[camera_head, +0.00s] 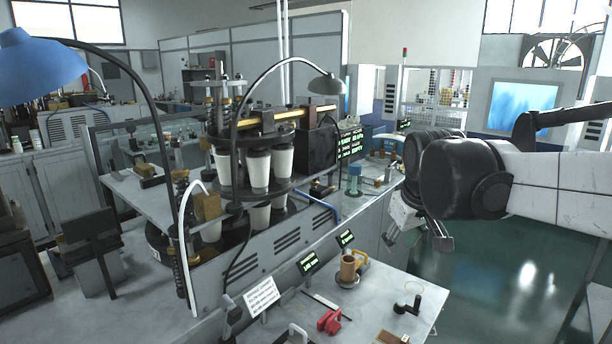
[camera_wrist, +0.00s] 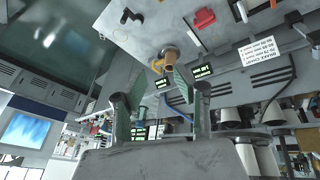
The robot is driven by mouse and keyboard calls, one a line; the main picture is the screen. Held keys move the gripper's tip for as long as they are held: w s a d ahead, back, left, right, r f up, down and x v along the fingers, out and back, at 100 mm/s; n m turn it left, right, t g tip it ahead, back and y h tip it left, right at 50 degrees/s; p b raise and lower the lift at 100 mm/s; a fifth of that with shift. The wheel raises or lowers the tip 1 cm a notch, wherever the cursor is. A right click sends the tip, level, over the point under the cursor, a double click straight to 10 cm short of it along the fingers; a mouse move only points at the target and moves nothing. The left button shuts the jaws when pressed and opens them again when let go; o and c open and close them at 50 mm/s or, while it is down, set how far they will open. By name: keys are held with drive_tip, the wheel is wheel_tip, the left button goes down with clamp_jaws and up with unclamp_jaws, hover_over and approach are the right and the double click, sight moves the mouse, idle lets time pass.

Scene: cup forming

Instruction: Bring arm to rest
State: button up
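My arm reaches in from the right in the head view, bent over the green floor to the right of the machine bench. My gripper (camera_head: 416,240) hangs below the dark wrist joint, its fingers apart. In the wrist view, my gripper (camera_wrist: 160,94) shows two separated fingers with nothing held between them. A tan cup with a yellow handle (camera_head: 350,266) stands on the small front table, below and left of the gripper. The cup also shows beyond the fingers in the wrist view (camera_wrist: 170,56), where the scene appears turned over.
The cup-forming machine (camera_head: 250,130) holds several white cups (camera_head: 258,168). The small table (camera_head: 385,300) carries a red tool (camera_head: 329,321), a dark part (camera_head: 408,306) and a sign (camera_head: 262,297). A lamp (camera_head: 326,84) arches above the machine. Open floor (camera_head: 500,290) lies at right.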

drive_tip(key=s+f+m+t+b, duration=0.1)
drive_tip(key=s+f, duration=0.4)
drive_tip(key=s, duration=0.5)
drive_tip(key=s+f+m+t+b, duration=0.1)
drive_tip(key=s+f, duration=0.4)
drive_tip(key=s, duration=0.5)
drive_tip(key=shift+s+d+f+m+b, duration=0.15)
drive_tip(key=shift+s+f+m+b, duration=0.2)
drive_tip(key=shift+m, duration=0.55)
